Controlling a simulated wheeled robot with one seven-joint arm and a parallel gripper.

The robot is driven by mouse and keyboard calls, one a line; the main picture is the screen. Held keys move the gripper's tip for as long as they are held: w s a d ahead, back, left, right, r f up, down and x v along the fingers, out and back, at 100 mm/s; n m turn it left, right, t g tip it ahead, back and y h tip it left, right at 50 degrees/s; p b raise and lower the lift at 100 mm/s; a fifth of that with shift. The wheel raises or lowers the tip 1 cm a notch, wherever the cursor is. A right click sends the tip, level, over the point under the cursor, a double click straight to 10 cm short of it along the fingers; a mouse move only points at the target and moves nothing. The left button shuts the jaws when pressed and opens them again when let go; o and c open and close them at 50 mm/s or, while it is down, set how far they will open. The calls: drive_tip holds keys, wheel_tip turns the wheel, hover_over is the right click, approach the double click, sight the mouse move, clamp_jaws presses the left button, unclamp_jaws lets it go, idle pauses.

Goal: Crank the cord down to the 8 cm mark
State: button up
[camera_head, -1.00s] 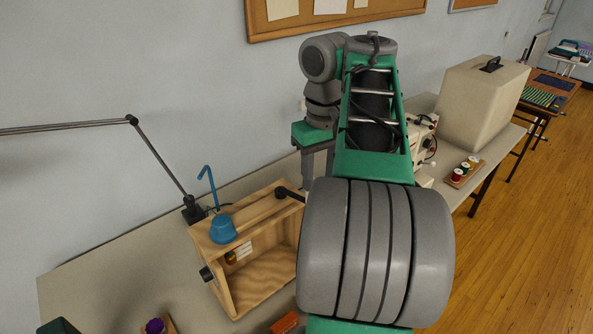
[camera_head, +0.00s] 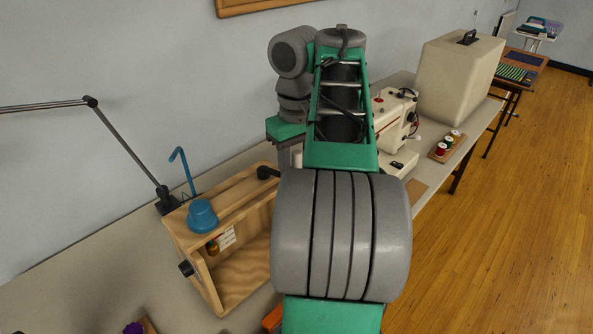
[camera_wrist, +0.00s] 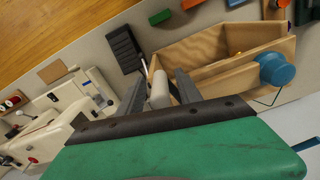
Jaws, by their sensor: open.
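The wooden winding box (camera_head: 244,280) stands on the long table, left of my arm. A blue cap with a bent blue rod (camera_head: 203,216) sits on its top; the cap also shows in the wrist view (camera_wrist: 276,70). Inside, a small amber weight (camera_head: 213,247) hangs before a white scale card (camera_head: 228,236); its marks are too small to read. In the wrist view, my gripper (camera_wrist: 163,78) is open, its grey fingers either side of a pale cylinder (camera_wrist: 160,92), perhaps the crank handle. I cannot tell whether they touch it. My arm hides the gripper in the head view.
A cream sewing machine (camera_head: 393,120) and a beige case (camera_head: 460,80) stand farther along the table. A rack of thread spools (camera_head: 446,148) lies by the front edge. A dark ribbed block (camera_wrist: 125,48) lies near the box. A lamp arm (camera_head: 128,142) rises behind the box.

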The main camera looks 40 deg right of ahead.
drive_tip(key=shift+c, duration=0.5)
clamp_jaws()
idle(0.8)
